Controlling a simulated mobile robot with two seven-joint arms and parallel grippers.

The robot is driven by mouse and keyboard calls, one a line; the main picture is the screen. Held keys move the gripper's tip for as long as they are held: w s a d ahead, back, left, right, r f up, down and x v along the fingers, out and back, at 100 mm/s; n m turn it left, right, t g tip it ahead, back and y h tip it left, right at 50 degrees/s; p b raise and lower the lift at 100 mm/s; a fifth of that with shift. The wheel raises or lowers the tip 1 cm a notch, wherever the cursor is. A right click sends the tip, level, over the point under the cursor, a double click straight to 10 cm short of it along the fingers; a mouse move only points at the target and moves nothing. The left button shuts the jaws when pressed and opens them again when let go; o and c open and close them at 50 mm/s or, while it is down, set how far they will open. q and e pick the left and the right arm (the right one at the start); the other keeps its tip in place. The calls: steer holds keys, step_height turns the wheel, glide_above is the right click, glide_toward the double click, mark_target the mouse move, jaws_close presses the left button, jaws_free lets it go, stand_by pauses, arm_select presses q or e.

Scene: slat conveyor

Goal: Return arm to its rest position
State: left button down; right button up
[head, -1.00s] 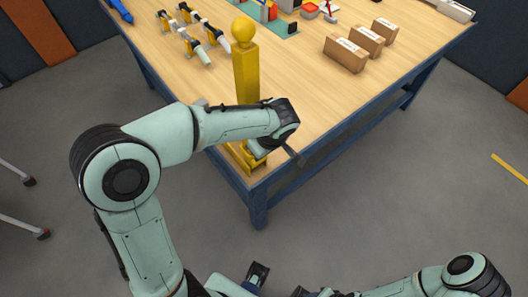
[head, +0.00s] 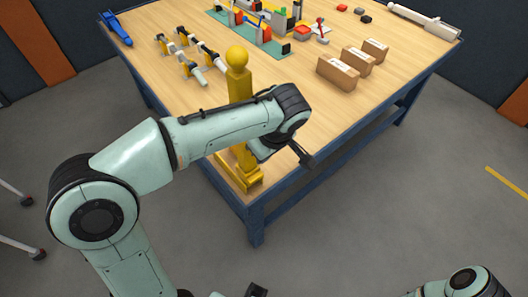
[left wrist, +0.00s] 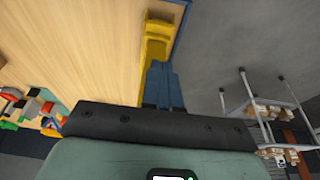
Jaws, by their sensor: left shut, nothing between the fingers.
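My left arm reaches in from the lower left in the head view, bent at the elbow, with its forearm over the table's front corner. My left gripper (head: 302,154) is shut and empty, pointing down and right beside the yellow post. In the left wrist view its dark fingers (left wrist: 163,85) are together with nothing between them, and they overlap the yellow base in the picture. My right arm shows only in part at the bottom right of the head view. Its gripper cannot be made out.
The yellow post (head: 239,88) with a ball top stands at the corner of the wooden table (head: 290,110), partly behind my left forearm. Brown boxes (head: 338,74), a green mat (head: 270,47) with parts and a blue tool (head: 117,28) lie farther back. The floor to the right is clear.

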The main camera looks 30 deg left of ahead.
arm_select(q)
steer(key=s+d+f+m+g+h, duration=0.1)
steer(key=s+d+f+m+h, duration=0.15)
steer(key=f, duration=1.05)
steer(key=s+d+f+m+g+h, duration=0.15)
steer(key=d+f+m, duration=0.25)
steer(key=f, duration=1)
steer(key=s+f+m+h+p, duration=0.1)
steer(key=s+f+m+h, duration=0.1)
steer(key=s+f, duration=1.5)
steer(key=shift+d+m+h, duration=0.25)
steer(key=shift+m+h, duration=0.15)
steer(key=shift+m, duration=0.05)
